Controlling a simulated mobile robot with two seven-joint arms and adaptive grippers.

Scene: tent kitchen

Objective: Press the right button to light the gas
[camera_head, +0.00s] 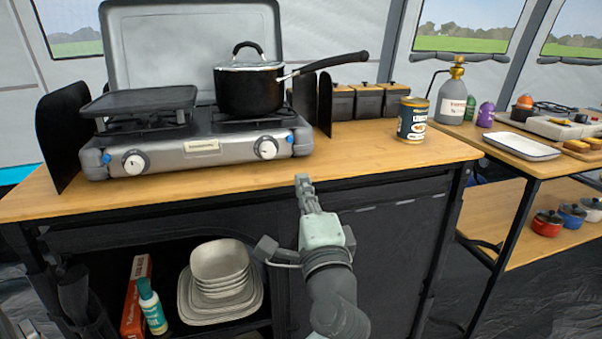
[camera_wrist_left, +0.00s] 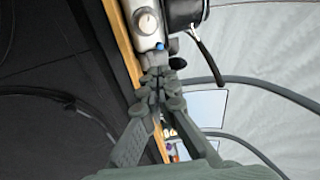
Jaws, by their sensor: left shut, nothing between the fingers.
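The gas stove (camera_head: 220,155) stands on the wooden counter, with a knob at each end of its front. The right blue button (camera_head: 290,138) sits beside the right knob (camera_head: 266,148); the left blue button (camera_head: 106,158) is beside the left knob (camera_head: 134,162). My left gripper (camera_head: 303,179) is shut and empty, in front of the counter edge, below and slightly right of the right button, apart from it. In the left wrist view, the closed fingertips (camera_wrist_left: 159,76) lie just below the blue button (camera_wrist_left: 160,46) in the picture. My right gripper is out of view.
A black pot (camera_head: 248,92) sits on the right burner, its handle reaching right. A black wind panel (camera_head: 325,104) stands at the stove's right end. A can (camera_head: 412,120) is farther right. Bare counter (camera_head: 370,150) lies between panel and can.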

